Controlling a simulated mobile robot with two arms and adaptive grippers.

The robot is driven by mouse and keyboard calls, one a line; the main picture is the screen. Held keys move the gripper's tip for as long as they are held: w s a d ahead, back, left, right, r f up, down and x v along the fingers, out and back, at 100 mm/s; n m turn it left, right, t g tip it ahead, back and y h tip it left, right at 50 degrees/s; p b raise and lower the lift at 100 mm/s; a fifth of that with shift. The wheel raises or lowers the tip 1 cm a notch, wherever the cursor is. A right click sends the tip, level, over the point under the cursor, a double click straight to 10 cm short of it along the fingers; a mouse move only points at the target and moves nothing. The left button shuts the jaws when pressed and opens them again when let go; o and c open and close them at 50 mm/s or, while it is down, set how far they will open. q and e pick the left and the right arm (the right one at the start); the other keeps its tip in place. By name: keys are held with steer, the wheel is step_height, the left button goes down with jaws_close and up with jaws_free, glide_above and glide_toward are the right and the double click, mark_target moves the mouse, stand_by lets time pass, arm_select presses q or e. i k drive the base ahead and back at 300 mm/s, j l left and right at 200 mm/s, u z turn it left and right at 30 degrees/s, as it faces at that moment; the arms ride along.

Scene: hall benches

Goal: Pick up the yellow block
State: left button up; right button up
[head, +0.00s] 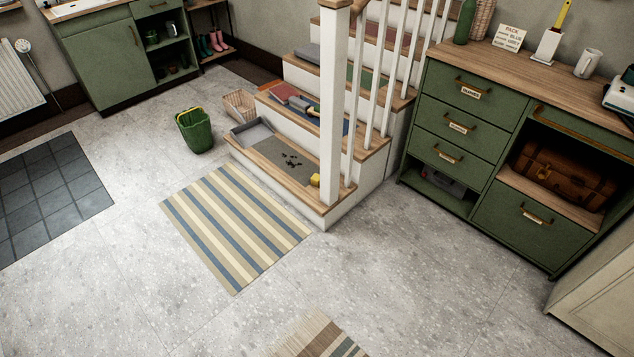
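A small yellow block (315,180) sits on the lowest wooden stair step (270,150), near its right end and close to the foot of the white newel post. Neither of my grippers shows in the head view.
A grey tray (252,133) and small dark bits (291,160) share the step. A striped rug (236,222) lies before the stairs. A green bucket (195,130) and wicker basket (239,105) stand left. A green cabinet (470,125) stands right. The front floor is mostly clear.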

mark_target(316, 177)
steer(key=i+u, duration=0.15)
steer(key=i, duration=0.4)
steer(key=i+l+u, duration=0.2)
steer(key=i, duration=0.3)
